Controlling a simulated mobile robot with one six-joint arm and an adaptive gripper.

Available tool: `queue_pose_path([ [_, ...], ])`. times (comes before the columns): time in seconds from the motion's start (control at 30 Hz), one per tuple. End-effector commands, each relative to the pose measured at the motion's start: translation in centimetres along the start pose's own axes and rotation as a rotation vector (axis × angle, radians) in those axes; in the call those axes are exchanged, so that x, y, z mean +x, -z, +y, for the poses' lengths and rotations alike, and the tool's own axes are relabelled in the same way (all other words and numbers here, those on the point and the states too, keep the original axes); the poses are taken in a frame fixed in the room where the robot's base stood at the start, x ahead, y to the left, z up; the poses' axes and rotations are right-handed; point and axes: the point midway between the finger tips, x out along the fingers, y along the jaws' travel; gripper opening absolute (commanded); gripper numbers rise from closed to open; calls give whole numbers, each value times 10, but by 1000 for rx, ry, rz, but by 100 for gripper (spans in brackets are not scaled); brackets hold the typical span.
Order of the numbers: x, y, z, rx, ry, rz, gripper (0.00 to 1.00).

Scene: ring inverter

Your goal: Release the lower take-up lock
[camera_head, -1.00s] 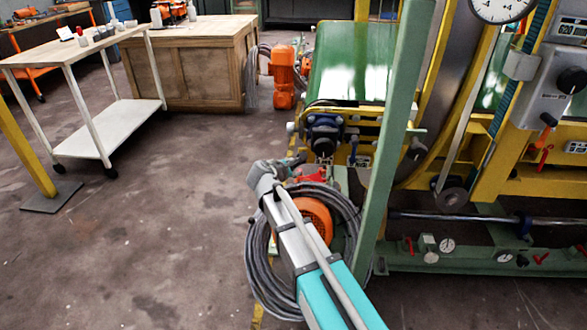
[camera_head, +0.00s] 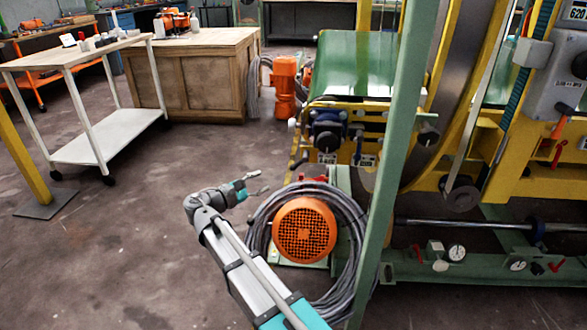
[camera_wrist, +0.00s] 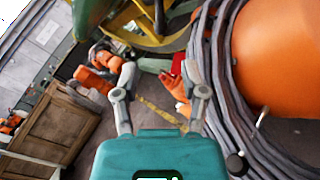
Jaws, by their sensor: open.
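My gripper (camera_head: 260,182) is open and empty, left of the orange motor with the round grille (camera_head: 304,230). In the wrist view its two fingers (camera_wrist: 161,72) stand wide apart with nothing between them. On the machine's near end, a dark blue and black unit (camera_head: 327,132) sits under the green belt. A red part (camera_head: 313,173) lies low behind the motor; a red part also shows near the right finger in the wrist view (camera_wrist: 177,68). I cannot tell which part is the lower take-up lock.
A grey hose coil (camera_head: 345,215) surrounds the orange motor, right of my gripper. A green post (camera_head: 395,150) stands before the machine. Gauges (camera_head: 456,252) and red levers line the low green beam. A white cart (camera_head: 100,143) stands left. Floor left of my arm is clear.

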Motion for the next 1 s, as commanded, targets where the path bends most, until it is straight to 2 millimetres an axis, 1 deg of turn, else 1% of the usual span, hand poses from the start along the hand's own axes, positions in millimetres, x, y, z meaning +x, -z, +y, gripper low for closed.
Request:
queue_pose_path([
  [0.27, 2, 0, 0, -1, 0, 2, 55],
  [0.47, 12, 0, 0, -1, 1, 2, 55],
  [0.67, 34, 0, 0, -1, 2, 2, 55],
  [1.0, 83, 1, 0, -1, 2, 2, 55],
])
